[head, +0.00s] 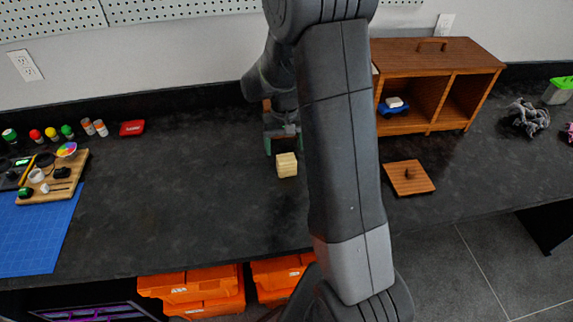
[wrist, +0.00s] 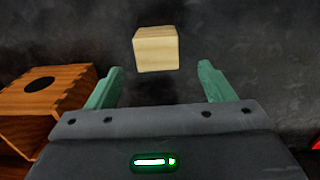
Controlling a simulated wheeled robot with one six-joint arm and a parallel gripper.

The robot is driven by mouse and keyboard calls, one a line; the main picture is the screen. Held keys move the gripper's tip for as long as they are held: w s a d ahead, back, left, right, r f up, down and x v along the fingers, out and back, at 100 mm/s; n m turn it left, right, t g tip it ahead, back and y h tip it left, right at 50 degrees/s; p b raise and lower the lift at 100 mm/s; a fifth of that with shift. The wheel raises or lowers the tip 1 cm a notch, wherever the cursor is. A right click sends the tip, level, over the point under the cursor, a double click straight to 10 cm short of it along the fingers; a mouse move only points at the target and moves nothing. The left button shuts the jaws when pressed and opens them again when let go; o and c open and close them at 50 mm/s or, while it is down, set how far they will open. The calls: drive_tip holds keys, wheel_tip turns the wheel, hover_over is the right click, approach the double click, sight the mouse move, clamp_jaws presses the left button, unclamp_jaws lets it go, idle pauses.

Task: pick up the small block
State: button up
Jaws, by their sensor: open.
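The small block (head: 287,165) is a pale wooden cube on the dark worktop, left of my arm in the head view. In the wrist view the block (wrist: 156,49) lies beyond the fingertips, roughly centred between them and a little to the left. My gripper (wrist: 160,78) is open and empty, its two green fingers spread wider than the block. In the head view my gripper (head: 283,146) is just behind the block, partly hidden by my arm. I cannot tell the exact height of the fingers above the worktop.
A wooden cabinet (head: 437,44) stands at the back right, with a wooden lid-like panel (head: 409,178) in front. A wooden box with a dark round hole (wrist: 40,84) is left of the gripper. Small bottles, a blue mat (head: 36,232) and a tray are far left.

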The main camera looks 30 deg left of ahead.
sight(286, 156)
drive_tip(key=shift+w+f+p, duration=0.15)
drive_tip(key=shift+f+p, duration=0.1)
drive_tip(key=shift+f, duration=1.25)
drive_tip(key=shift+w+f+p, duration=0.15)
drive_tip(key=shift+f+p, duration=0.05)
drive_tip(key=shift+f, duration=1.25)
drive_tip(key=c, duration=1.1)
